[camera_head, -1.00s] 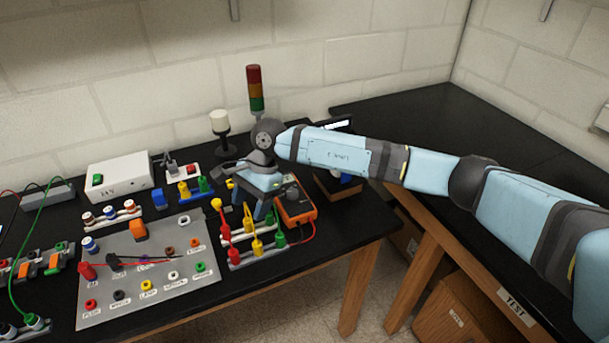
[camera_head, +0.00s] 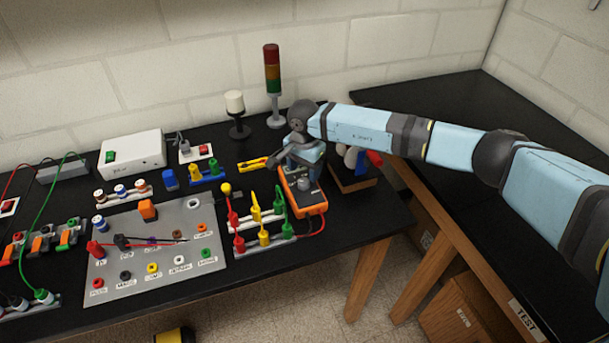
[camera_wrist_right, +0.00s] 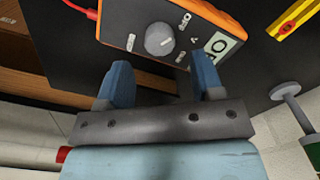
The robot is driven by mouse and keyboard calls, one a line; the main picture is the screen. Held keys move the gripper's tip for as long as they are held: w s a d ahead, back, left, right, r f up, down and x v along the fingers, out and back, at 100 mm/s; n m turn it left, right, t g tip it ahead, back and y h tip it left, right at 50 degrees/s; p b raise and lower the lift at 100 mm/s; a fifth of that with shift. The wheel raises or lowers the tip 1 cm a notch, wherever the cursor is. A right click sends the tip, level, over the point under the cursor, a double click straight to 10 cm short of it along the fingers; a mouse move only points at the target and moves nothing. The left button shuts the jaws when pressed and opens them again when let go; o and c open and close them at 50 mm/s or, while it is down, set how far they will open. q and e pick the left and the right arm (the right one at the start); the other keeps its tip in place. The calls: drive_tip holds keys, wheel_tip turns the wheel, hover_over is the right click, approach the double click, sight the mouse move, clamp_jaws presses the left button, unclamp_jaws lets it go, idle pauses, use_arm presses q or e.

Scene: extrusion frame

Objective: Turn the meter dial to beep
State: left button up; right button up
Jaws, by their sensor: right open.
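The orange meter (camera_head: 318,207) lies on the black bench near its right front edge, with red leads at its near end. Its round grey dial (camera_wrist_right: 159,39) shows in the wrist view, with small white labels around it that are too small to read. The meter's display (camera_wrist_right: 221,44) is to the dial's right there. My right gripper (camera_wrist_right: 161,72) is open, its two blue fingers apart and pointing toward the meter. In the wrist view the dial lies beyond the gap between the fingertips, not between them. My left gripper is not in view.
Yellow and green plugs with red leads (camera_head: 262,225) stand left of the meter. A yellow tool (camera_head: 254,165) lies behind them. A signal tower (camera_head: 273,80) and a white-capped post (camera_head: 236,105) stand at the back. A wooden holder (camera_head: 352,180) is right of the meter.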

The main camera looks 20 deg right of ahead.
sight(304, 180)
drive_tip(key=shift+f, duration=2.05)
drive_tip(key=c, duration=0.9)
drive_tip(key=shift+c, duration=0.2)
